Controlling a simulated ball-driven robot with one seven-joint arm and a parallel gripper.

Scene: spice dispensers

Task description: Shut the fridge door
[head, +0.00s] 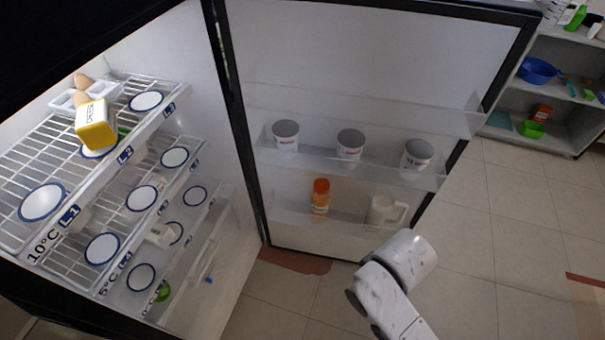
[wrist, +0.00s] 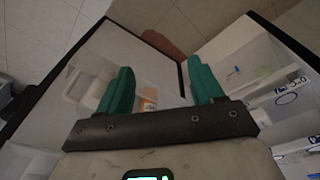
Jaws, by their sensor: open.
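The fridge door (head: 370,65) stands wide open in the head view, with its inner side and two clear shelves facing me. The fridge body (head: 200,60) is open at the left, joined to the door along a dark hinge edge. My white arm is at the bottom centre of the head view, in front of the door's lower outer part; its jaws do not show there. In the wrist view my gripper (wrist: 160,68) has two green fingers spread apart with nothing between them. The door's inner side (wrist: 115,55) lies beyond the fingers; I cannot tell any contact.
Door shelves hold several grey-lidded tubs (head: 350,145), an orange-capped bottle (head: 320,197) and a white mug (head: 386,210). Fridge racks hold several plates (head: 43,203) and a yellow box (head: 96,124). A grey shelf unit (head: 560,125) stands at right. Tiled floor (head: 500,220) right of the door is clear.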

